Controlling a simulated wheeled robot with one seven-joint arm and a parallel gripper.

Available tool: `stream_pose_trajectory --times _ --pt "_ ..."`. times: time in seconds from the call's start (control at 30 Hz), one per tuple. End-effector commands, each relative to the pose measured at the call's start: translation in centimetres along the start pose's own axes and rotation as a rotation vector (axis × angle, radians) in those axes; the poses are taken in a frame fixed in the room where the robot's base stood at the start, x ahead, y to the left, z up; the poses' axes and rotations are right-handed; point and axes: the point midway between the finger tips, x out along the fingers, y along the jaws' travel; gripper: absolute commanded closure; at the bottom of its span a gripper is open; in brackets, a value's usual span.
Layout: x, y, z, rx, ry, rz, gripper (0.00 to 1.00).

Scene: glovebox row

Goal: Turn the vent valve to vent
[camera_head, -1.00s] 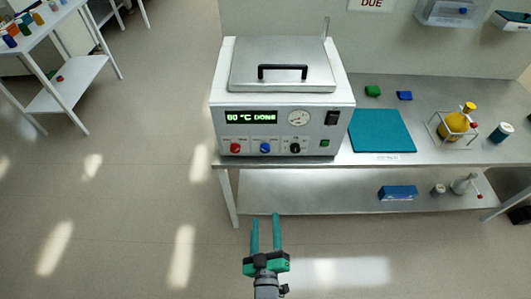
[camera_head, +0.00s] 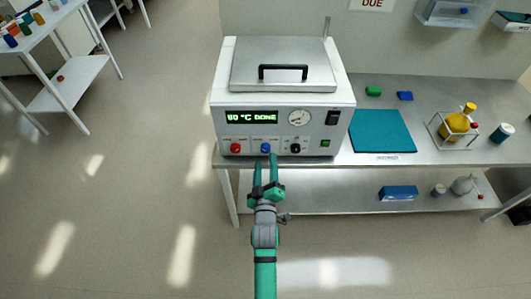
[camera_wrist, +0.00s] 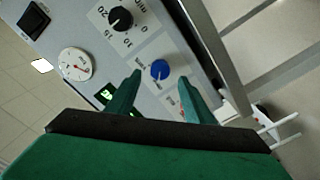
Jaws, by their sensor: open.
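The oven-like instrument (camera_head: 282,100) stands on the bench. Its front has a red knob (camera_head: 235,148), a blue knob (camera_head: 265,148) and a black knob (camera_head: 295,148). Their labels are too small to read in the head view, so I cannot tell by lettering which is the vent valve. My gripper (camera_head: 265,161) is open and empty, just in front of the blue knob. In the wrist view the blue knob (camera_wrist: 160,69) shows between my fingertips (camera_wrist: 161,77); I cannot tell whether they touch it. The black knob (camera_wrist: 120,19) has a minute scale.
The panel has a lit display (camera_head: 251,117), a dial gauge (camera_head: 299,117) and a black switch (camera_head: 333,117). A teal mat (camera_head: 382,131) and a yellow flask in a rack (camera_head: 457,123) are to the right. Open floor (camera_head: 120,215) lies at left.

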Motion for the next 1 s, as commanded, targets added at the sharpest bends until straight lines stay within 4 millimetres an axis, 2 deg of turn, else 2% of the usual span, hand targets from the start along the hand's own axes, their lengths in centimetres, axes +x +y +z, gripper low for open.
stream_pose_trajectory --times 0.1,0.3,0.5,0.77,0.93,1.0 --pt "2.0 0.1 -0.1 0.001 0.001 0.001 0.53" --pt "4.4 0.0 0.0 0.000 0.001 0.001 0.53" --pt "5.3 0.0 0.0 0.001 0.000 0.000 0.53" --pt "5.4 0.0 0.0 0.001 0.000 0.000 0.53" --pt "5.4 0.0 0.0 0.001 0.000 0.000 0.91" --pt "5.4 0.0 0.0 0.001 0.000 0.000 0.94"
